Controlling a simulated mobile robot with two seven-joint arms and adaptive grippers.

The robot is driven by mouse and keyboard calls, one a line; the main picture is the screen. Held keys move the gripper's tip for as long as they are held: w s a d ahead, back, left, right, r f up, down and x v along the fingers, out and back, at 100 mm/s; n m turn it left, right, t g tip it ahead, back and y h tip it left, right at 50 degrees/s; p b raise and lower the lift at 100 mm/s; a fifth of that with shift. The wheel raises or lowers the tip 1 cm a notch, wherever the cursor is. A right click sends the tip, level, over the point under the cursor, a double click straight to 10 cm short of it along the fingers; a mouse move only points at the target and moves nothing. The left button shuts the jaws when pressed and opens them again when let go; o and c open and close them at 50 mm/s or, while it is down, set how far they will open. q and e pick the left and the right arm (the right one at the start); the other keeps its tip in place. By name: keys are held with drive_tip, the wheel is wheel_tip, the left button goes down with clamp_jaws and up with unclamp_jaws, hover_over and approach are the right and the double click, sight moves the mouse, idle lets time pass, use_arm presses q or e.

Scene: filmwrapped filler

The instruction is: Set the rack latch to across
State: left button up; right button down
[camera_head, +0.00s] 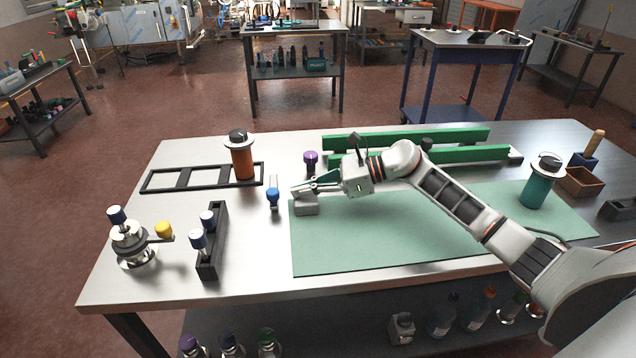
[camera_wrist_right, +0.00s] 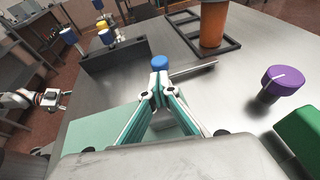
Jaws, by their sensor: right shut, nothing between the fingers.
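A pivoting piece with a blue knob (camera_head: 272,194) and a pale metal bar stands beside the right end of the black rack (camera_head: 152,184). It looks like the rack latch, though I cannot be sure. In the head view its bar points away from me; the wrist view shows the blue knob (camera_wrist_right: 159,62) and the bar (camera_wrist_right: 193,69) running right. My right gripper (camera_head: 294,189) is shut and empty, its tips just right of the knob, apparently apart from it. The fingertips (camera_wrist_right: 158,88) partly cover a grey block (camera_head: 306,203). My left gripper (camera_wrist_right: 48,98) seems to show small in the wrist view.
An orange bottle (camera_head: 243,163) stands in the rack's right end. A purple knob (camera_head: 310,158) stands behind my gripper. A black block (camera_head: 212,250) with blue knobs and a yellow-handled fixture (camera_head: 133,250) stand front left. The green mat (camera_head: 370,240) is mostly clear; green rails lie behind it.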

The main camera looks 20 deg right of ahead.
drive_tip(key=shift+x, duration=1.15)
use_arm(q)
drive_tip(key=shift+r, duration=0.15)
use_arm(e)
drive_tip(key=shift+a, duration=0.1)
drive_tip(key=shift+a, duration=0.15)
drive_tip(key=shift+a+m+t+p, duration=0.2)
drive_tip(key=shift+m+t+p, duration=0.1)
use_arm(q)
drive_tip(key=shift+w+a+r, duration=0.3)
drive_tip(key=shift+w, duration=0.05)
use_arm(e)
drive_tip(key=shift+a, duration=0.1)
